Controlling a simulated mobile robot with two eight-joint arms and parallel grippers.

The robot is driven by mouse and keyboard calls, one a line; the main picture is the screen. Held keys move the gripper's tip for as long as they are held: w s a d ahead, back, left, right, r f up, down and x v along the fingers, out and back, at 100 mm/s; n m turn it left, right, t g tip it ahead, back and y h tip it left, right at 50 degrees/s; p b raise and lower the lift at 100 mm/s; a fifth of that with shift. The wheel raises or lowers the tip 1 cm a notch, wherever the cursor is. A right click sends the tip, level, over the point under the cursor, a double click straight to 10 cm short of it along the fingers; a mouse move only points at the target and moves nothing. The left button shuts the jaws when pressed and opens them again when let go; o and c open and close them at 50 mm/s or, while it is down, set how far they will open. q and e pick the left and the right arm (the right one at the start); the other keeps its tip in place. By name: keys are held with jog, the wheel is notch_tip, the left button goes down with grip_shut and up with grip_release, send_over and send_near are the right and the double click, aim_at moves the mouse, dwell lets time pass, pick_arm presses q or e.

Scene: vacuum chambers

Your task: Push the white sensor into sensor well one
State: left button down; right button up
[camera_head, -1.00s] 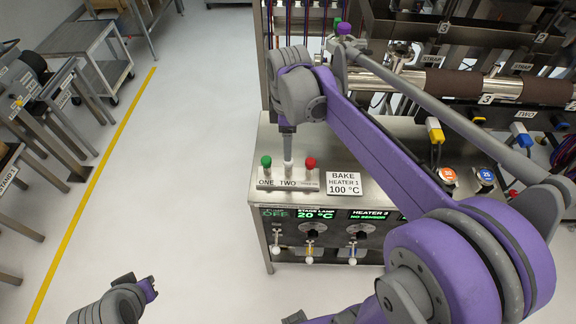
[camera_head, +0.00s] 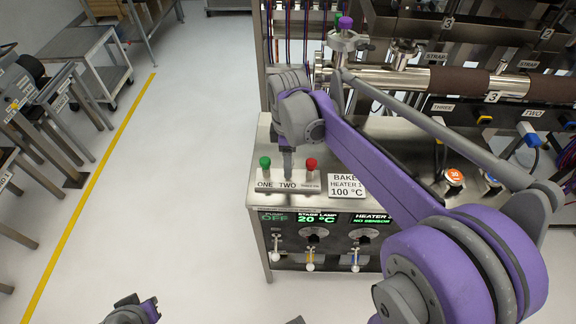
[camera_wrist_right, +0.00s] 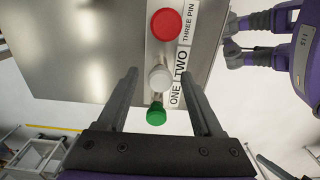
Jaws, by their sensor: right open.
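The white sensor (camera_wrist_right: 160,77) stands in the small rack (camera_head: 302,184) by the label TWO, between a green-topped piece (camera_head: 265,164) and a red-topped piece (camera_head: 310,165). My right gripper (camera_head: 287,166) is over the middle of the rack and hides the white sensor in the head view. In the right wrist view its two fingers are open, one on each side of the white top; I cannot tell if they touch it. My left gripper (camera_head: 148,307) is at the bottom edge, partly cut off. I cannot identify sensor well one.
The rack stands on a metal cabinet, beside a BAKE HEATER 1 100 °C sign (camera_head: 347,186). Below is a control panel (camera_head: 330,221) with displays and knobs. Behind runs a steel tube (camera_head: 430,77) with brown sleeves and number tags.

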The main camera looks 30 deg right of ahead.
dwell(0.8)
grip_shut()
pick_arm(q)
jog(key=shift+r, duration=0.15)
pick_arm(e)
jog(key=shift+r, duration=0.15)
dwell(1.1)
